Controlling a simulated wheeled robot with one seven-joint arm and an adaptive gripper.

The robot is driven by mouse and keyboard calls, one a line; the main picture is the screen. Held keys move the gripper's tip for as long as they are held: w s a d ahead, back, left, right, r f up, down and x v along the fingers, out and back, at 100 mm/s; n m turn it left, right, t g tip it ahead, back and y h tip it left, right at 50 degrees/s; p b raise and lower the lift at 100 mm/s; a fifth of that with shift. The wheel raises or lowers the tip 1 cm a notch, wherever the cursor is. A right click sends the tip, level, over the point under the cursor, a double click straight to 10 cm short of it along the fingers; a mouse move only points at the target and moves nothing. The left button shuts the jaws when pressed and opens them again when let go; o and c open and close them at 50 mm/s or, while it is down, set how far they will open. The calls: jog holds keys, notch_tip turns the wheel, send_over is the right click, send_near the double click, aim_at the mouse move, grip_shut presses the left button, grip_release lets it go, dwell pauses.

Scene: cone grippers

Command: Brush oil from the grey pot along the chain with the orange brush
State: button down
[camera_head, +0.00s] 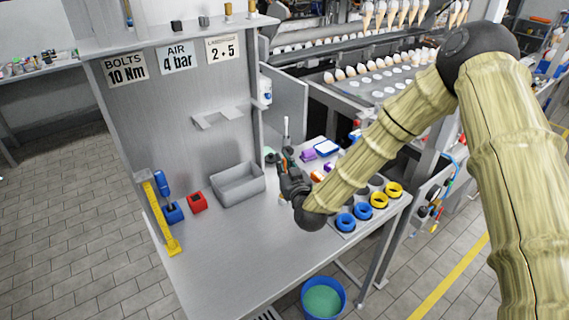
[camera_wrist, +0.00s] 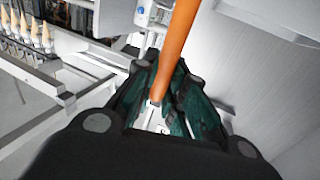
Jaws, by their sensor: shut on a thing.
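My gripper (camera_head: 287,160) is over the back right of the grey workbench, beside the bench's upright post. In the wrist view its dark fingers (camera_wrist: 170,105) are closed around an orange handle (camera_wrist: 178,45), which I take to be the orange brush. The handle runs from between the fingers to the top edge of that view. The bristles cannot be made out. A pale upright piece shows above the fingers in the head view, and I cannot tell what it belongs to. I cannot pick out the grey pot for certain, nor the chain.
A grey bin (camera_head: 238,187), a red box (camera_head: 198,203) and a yellow upright (camera_head: 163,215) stand on the left of the bench. Blue rings (camera_head: 345,222) and yellow rings (camera_head: 379,200) sit at its right. A machine with rows of cones (camera_head: 385,70) stands behind. The bench front is clear.

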jog(key=shift+w, duration=0.1)
jog(key=shift+s, duration=0.2)
jog(key=shift+s+d, duration=0.1)
dwell(0.3)
jog(key=shift+f+b, duration=0.25)
jog(key=shift+b, duration=0.05)
jog(key=shift+f+b, duration=0.2)
jog(key=shift+b, duration=0.15)
dwell(1.7)
jog(key=shift+r, duration=0.1)
